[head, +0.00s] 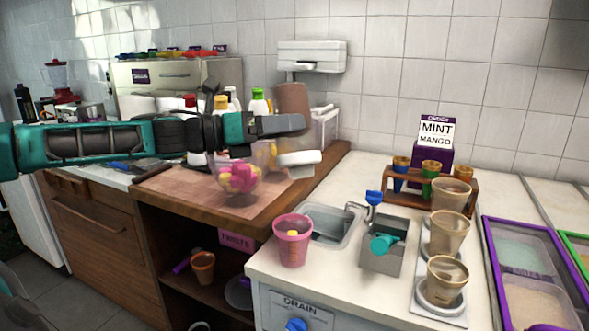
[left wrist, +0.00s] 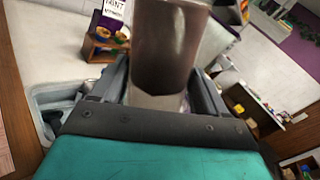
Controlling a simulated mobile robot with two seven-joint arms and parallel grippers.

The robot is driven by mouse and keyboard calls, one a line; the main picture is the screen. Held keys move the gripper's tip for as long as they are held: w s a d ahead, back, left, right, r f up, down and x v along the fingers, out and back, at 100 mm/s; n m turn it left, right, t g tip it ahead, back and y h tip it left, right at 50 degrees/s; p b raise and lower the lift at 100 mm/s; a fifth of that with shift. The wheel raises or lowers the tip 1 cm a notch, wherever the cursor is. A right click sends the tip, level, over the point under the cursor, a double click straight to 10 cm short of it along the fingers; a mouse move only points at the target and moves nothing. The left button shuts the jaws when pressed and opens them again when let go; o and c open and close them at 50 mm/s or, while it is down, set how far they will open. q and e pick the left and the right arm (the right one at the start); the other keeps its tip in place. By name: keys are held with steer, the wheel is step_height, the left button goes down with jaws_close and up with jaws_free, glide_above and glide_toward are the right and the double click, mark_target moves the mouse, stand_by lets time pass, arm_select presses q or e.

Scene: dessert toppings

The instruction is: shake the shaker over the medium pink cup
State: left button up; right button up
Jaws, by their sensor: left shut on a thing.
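My left gripper (head: 282,125) is shut on the shaker (head: 291,98), holding it in the air above the wooden-edged counter. The shaker has a brown body above the fingers and a white end (head: 299,158) below them. In the left wrist view the brown shaker (left wrist: 168,45) stands between the fingers. The pink cup (head: 292,250) stands upright on the white counter near its front edge, with something yellow inside. It is below the shaker in the picture, apart from it. My right gripper is not in view.
A clear bowl with pink and yellow scoops (head: 240,180) is on the pink board left of the shaker. A sink (head: 335,228), a grey holder with a teal scoop (head: 383,258) and several beige cups (head: 446,280) are right of the pink cup. Bottles stand behind my gripper.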

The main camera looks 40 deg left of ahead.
mark_target(282, 160)
arm_select(q)
step_height(282, 160, down, 6)
steer(key=b, duration=0.5)
steer(key=shift+w+a+f+b, duration=0.1)
steer(key=shift+f+b, duration=0.2)
steer(key=shift+b, duration=0.2)
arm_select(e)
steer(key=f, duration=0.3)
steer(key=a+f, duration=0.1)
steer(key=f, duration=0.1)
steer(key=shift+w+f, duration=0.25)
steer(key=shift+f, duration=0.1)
arm_select(q)
steer(key=shift+r, duration=0.15)
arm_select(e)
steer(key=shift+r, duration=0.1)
arm_select(q)
steer(key=shift+r+p, duration=2.65)
steer(key=shift+r, duration=0.55)
steer(key=shift+r+p, duration=0.45)
steer(key=shift+r, duration=0.35)
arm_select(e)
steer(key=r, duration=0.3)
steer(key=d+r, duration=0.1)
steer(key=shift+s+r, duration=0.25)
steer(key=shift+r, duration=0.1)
